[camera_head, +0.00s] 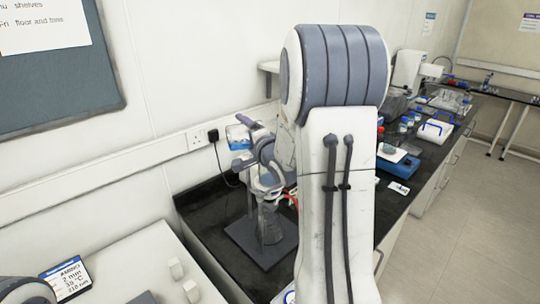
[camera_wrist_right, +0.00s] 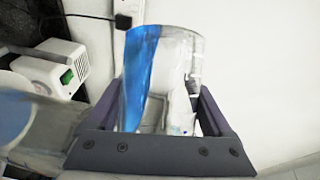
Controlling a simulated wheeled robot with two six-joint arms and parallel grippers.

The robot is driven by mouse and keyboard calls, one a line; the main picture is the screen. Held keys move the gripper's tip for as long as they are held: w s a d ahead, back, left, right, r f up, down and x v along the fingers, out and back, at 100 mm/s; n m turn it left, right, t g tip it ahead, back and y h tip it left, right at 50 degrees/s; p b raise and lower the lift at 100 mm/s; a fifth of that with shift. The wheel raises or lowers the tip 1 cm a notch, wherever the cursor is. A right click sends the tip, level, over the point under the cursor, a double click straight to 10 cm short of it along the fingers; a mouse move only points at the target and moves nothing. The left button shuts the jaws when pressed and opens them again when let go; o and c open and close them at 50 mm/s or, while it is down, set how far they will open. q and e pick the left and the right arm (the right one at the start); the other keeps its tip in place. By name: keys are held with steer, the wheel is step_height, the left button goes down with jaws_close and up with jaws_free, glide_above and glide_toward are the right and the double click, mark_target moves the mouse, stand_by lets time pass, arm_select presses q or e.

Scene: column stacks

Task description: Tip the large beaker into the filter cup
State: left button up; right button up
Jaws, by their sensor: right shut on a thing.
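My right gripper (camera_wrist_right: 160,115) is shut on the large beaker (camera_wrist_right: 180,65), a clear vessel with blue liquid gathered along its left side in the right wrist view. The beaker looks strongly tilted. In the head view the right gripper (camera_head: 262,150) is up near the wall, with a small blue-and-clear patch beside it that looks like the beaker (camera_head: 238,137). Below it a clear flask (camera_head: 271,226) stands on a dark stand base (camera_head: 258,243). My left gripper is not in view.
My right arm hides much of the black bench (camera_head: 205,222). A white box with a green switch (camera_wrist_right: 66,76) sits left of the beaker in the wrist view. A blue-edged device (camera_head: 398,163) and several labware items stand farther along the bench. The wall is close behind.

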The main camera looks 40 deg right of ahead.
steer(key=shift+w+a+r, duration=0.1)
steer(key=shift+w+a, duration=0.05)
steer(key=shift+m, duration=0.3)
steer(key=shift+r+m+t, duration=0.3)
steer(key=shift+m+t, duration=0.1)
stand_by(0.3)
steer(key=shift+d+r+m+t+b, duration=0.3)
steer(key=shift+m+t+b, duration=0.1)
steer(key=shift+m, duration=0.5)
